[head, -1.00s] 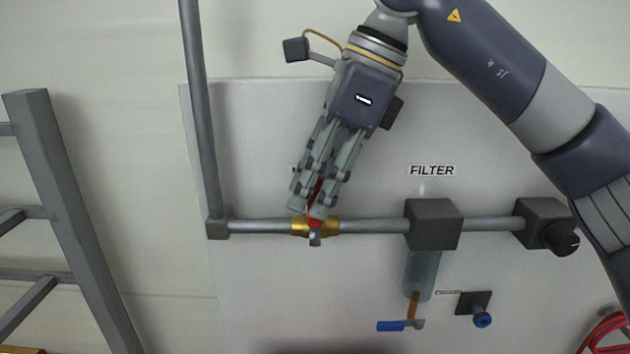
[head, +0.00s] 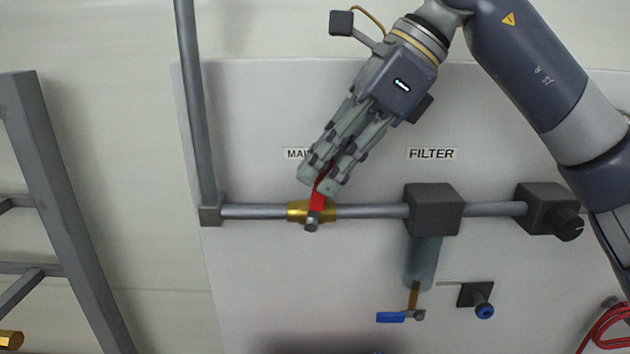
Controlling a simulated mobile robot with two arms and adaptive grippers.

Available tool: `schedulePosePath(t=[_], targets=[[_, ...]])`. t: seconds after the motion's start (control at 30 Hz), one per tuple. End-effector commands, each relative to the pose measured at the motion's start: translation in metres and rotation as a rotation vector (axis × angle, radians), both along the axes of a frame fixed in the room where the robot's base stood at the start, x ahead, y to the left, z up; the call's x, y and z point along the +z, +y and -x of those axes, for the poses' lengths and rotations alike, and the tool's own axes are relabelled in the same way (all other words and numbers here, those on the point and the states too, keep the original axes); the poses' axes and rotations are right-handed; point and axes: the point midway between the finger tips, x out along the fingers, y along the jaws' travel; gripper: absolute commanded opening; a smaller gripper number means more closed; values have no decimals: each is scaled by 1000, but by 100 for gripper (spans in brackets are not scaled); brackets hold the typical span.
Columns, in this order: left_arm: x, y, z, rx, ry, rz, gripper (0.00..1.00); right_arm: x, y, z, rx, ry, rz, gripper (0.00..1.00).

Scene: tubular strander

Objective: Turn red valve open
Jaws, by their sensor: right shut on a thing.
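The red valve handle (head: 318,199) sits on a brass valve body (head: 296,211) on the horizontal grey pipe, in the left-middle of the head view. The handle points up from the pipe and leans slightly right. My right gripper (head: 319,184) comes down from the upper right, tilted, and is shut on the red handle's upper part. Its fingers hide the handle's upper end. My left gripper is not in the head view.
A dark filter block (head: 433,209) with a FILTER label sits on the pipe to the right. Below it are a blue-handled valve (head: 391,317) and a blue knob (head: 485,311). A black knob (head: 568,229) is at the far right. A grey frame (head: 60,220) stands at left.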

Motion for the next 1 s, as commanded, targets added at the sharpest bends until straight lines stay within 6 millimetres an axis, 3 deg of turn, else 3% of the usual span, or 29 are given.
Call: schedulePosePath(t=[0.03,0.1,0.5,1.0], targets=[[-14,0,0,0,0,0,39,-7,-5,-1,-3,-1,-44,0],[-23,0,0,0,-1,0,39,-9,-9,-1,-3,-1,-98,0],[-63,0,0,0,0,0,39,-14,-28,-1,-3,-2,-342,0],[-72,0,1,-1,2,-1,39,-13,-33,0,-2,-2,-417,0]])
